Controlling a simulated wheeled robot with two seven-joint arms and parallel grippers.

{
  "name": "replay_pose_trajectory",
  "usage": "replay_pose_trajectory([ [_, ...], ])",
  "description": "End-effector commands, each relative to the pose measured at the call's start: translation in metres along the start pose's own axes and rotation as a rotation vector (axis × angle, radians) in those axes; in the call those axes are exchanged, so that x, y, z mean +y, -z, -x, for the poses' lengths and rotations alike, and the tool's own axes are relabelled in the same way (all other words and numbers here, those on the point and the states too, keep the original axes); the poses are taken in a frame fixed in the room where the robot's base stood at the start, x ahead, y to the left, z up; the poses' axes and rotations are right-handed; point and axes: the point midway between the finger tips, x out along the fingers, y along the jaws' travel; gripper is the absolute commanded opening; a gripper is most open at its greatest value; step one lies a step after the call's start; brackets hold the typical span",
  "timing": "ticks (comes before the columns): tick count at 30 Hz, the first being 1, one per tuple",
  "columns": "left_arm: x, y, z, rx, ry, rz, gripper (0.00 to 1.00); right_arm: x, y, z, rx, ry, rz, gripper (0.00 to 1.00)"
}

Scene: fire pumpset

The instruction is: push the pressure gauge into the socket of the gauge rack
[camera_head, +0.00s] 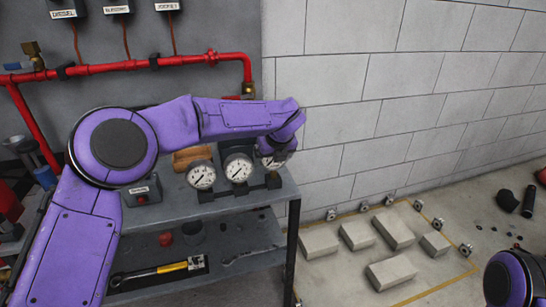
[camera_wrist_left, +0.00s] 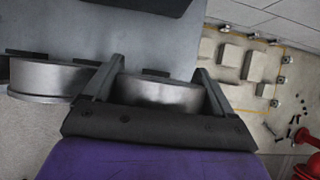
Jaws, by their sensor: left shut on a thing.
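Three round pressure gauges with white dials stand in a row at the right end of the grey bench. The rightmost pressure gauge (camera_head: 271,162) is partly hidden behind my left gripper (camera_head: 284,150). In the left wrist view my left gripper (camera_wrist_left: 160,92) is shut on this gauge's metal case (camera_wrist_left: 158,91), one finger on each side. The gauge rack (camera_head: 245,187) is a dark row of holders under the gauges. Whether the held gauge is seated in its socket cannot be told. My right gripper is not in view.
The neighbouring gauge (camera_head: 238,167) stands close beside the held one and also shows in the wrist view (camera_wrist_left: 48,78). A wooden block (camera_head: 192,157) is behind the left gauge (camera_head: 201,175). A red pipe (camera_head: 130,64) crosses the wall. Pale blocks (camera_head: 391,271) lie on the floor.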

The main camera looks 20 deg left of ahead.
Motion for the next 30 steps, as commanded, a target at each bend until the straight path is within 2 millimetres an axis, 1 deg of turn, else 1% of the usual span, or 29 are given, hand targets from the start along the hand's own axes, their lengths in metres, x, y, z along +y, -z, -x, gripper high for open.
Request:
replay_pose_trajectory([
  [22, 0.0, 0.01, -0.017, -0.001, 0.0, 0.001, 0.27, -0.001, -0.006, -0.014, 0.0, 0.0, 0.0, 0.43],
  [23, 0.0, 0.009, -0.016, -0.001, 0.0, 0.001, 0.92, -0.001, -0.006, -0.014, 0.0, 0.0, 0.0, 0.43],
  [24, 0.0, 0.009, -0.016, -0.001, 0.0, 0.001, 1.0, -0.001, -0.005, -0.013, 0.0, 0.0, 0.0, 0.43],
  [30, 0.0, 0.009, -0.016, 0.0, 0.0, 0.0, 1.0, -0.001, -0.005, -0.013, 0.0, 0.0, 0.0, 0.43],
])
